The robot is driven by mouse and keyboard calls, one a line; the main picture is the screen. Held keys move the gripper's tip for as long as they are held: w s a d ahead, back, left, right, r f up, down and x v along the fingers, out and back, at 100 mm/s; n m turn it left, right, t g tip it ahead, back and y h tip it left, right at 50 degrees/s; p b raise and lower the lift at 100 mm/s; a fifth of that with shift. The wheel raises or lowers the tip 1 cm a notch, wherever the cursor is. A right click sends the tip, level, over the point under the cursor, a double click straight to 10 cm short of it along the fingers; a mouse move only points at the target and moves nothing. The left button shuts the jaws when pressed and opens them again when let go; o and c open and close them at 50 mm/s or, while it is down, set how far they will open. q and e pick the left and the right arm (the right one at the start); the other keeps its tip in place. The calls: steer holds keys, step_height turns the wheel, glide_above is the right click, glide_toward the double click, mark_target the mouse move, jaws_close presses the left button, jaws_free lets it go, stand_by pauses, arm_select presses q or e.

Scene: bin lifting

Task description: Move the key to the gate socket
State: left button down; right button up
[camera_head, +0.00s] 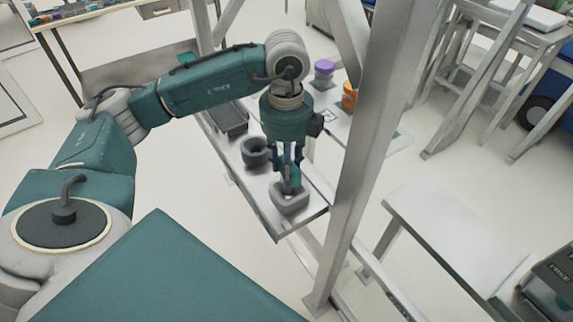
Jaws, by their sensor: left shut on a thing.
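My left gripper (289,178) points down at the end of my teal arm. It is shut on the key (287,187), a small bluish piece mostly hidden by the fingers. A light grey squarish socket (290,203) stands on a narrow metal shelf (268,213), directly below the fingertips. The key's lower end overlaps the socket's opening in the picture; I cannot tell how deep it sits. A dark grey round socket (255,150) stands on the same shelf, just left of the gripper. My right gripper is out of view.
A dark tray (232,120) lies farther back on the shelf. A thick metal post (366,150) rises close to the right of the gripper. Behind it, a white surface carries purple (323,70) and orange (348,96) pieces. A metal bench (460,235) stands at right.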

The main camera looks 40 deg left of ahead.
arm_select(q)
steer(key=shift+f+b, duration=1.1)
steer(key=shift+f, duration=0.2)
stand_by(0.4)
steer(key=c, duration=1.2)
jaws_free()
steer(key=shift+o, duration=0.4)
steer(key=o, duration=0.5)
steer(key=shift+r+p, duration=3.15)
steer(key=shift+r, duration=1.4)
